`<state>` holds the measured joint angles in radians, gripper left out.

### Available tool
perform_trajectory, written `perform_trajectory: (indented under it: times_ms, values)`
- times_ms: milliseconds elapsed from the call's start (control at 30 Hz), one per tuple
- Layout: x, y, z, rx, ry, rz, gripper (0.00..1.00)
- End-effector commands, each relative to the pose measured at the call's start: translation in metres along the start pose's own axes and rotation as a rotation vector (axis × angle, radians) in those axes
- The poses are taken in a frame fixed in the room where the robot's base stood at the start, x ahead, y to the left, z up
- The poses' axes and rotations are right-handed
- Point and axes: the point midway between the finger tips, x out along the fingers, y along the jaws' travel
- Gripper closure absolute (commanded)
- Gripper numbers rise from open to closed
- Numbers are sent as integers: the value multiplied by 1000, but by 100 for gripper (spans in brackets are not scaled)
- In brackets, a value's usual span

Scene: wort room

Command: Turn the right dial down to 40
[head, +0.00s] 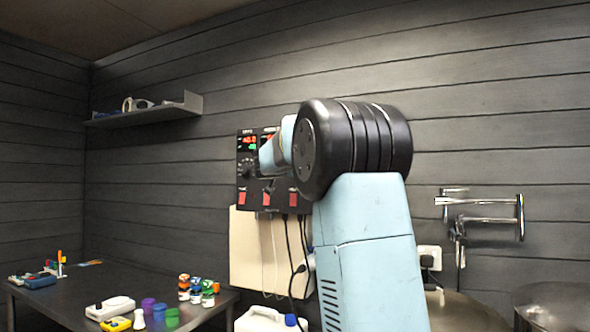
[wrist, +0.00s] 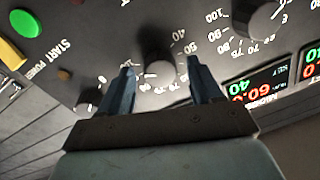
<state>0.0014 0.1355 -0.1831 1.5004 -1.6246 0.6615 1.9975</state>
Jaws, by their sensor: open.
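In the wrist view the panel appears upside down. A round black dial (wrist: 158,58), apparently the right one of the two large dials, lies between my gripper's fingers (wrist: 160,67). The fingers are open, one on each side of it, with a gap showing on both sides. The other large dial (wrist: 262,20) is at the upper right. The nearer display (wrist: 248,86) seems to read 60.0 in red and 40 in green. In the head view my arm covers the right part of the control panel (head: 247,189) and hides my gripper.
The wrist view also shows a green button (wrist: 20,22), a yellow part (wrist: 10,54) and a smaller knob (wrist: 87,101). In the head view red switches (head: 266,198) line the panel bottom. A cluttered table (head: 70,298) stands lower left; a shelf (head: 150,114) hangs above it.

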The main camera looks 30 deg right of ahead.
Motion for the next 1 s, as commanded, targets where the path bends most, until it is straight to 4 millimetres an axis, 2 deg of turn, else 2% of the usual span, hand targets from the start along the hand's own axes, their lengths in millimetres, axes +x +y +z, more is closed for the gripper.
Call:
perform_trajectory:
  times_ms: [267, 867, 1000]
  values:
    - [2, 1, 0, 0, 0, 1, 36]
    - [2, 0, 0, 0, 0, 0, 91]
    - [1, 0, 0, -4, 0, 0, 92]
